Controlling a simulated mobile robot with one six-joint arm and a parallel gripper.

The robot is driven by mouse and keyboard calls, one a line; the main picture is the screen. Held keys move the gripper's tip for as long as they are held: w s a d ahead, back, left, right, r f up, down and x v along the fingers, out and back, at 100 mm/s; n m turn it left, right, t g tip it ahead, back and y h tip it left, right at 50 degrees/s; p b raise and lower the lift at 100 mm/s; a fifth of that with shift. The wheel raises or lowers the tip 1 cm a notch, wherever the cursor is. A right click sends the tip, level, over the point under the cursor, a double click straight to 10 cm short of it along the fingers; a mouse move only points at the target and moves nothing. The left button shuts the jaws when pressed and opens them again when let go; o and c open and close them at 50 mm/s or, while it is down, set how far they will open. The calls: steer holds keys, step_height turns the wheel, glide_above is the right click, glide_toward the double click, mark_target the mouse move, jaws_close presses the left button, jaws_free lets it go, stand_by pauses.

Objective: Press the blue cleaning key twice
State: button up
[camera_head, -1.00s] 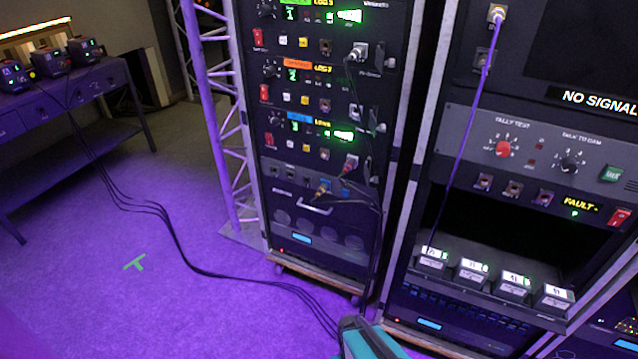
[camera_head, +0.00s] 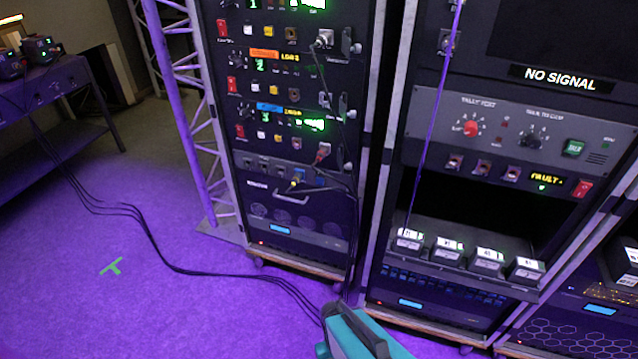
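I cannot make out a blue cleaning key in this view. The left rack holds stacked units with small keys; the lowest unit has a blue label (camera_head: 269,107), a red rocker switch (camera_head: 240,131) and a pale key (camera_head: 261,134). The unit above has an orange label (camera_head: 264,55), and the top unit is cut off by the frame's upper edge. My gripper's fingers are not in view. A teal and dark part, probably of my own arm, shows at the bottom centre, in front of the floor and the rack bases.
The right rack has a grey panel (camera_head: 498,141) with knobs, a lit FAULT display (camera_head: 546,180) and a shelf of small labelled boxes. A purple cable (camera_head: 430,120) hangs before it. A truss (camera_head: 185,110) stands left, and black cables (camera_head: 160,245) cross the floor.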

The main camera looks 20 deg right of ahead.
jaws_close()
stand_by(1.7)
